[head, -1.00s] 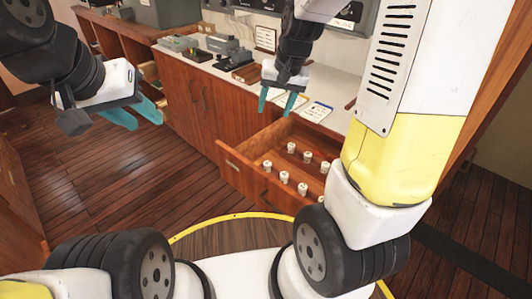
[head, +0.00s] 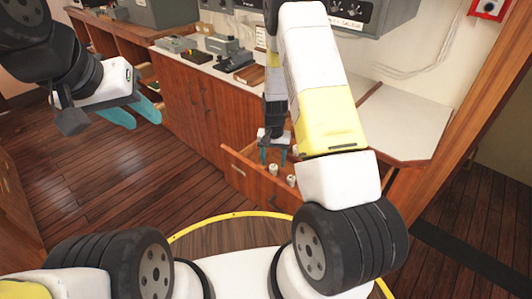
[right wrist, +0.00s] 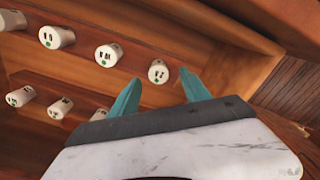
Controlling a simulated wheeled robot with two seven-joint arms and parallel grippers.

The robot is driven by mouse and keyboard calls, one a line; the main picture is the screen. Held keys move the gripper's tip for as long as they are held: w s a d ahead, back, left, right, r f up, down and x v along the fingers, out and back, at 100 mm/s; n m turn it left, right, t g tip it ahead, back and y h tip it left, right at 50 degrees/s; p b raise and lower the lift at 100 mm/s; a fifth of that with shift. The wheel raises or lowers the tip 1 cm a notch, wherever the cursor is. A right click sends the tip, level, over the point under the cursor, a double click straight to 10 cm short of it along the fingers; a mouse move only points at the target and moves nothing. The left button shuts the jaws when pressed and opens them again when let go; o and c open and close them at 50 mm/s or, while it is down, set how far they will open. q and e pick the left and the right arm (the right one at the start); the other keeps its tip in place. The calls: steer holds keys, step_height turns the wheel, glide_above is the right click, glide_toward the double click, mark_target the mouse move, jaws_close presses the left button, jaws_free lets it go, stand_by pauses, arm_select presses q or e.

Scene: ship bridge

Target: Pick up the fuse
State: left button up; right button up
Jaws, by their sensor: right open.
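Several white cylindrical fuses with dark markings and green dots stand in the open wooden drawer. In the right wrist view, one fuse (right wrist: 158,72) is just beyond and between my right gripper's fingertips (right wrist: 160,85); others, such as this fuse (right wrist: 109,55) and this fuse (right wrist: 57,37), sit to the left. In the head view, my right gripper (head: 273,155) is open, pointing down at the drawer (head: 262,178), with two fuses (head: 278,168) showing near it. My arm hides the rest. My left gripper (head: 135,112) is empty, with its teal fingers apart, over the floor on the left.
A cabinet (head: 200,100) with a white countertop (head: 405,135) stands behind the drawer, with devices (head: 230,52) on it. The drawer's wooden walls (right wrist: 225,40) rise close to my right gripper. The floor on the left is clear.

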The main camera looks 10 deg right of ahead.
mark_target(273, 166)
step_height(273, 166, down, 4)
steer(key=shift+r, duration=0.1)
jaws_close()
stand_by(0.4)
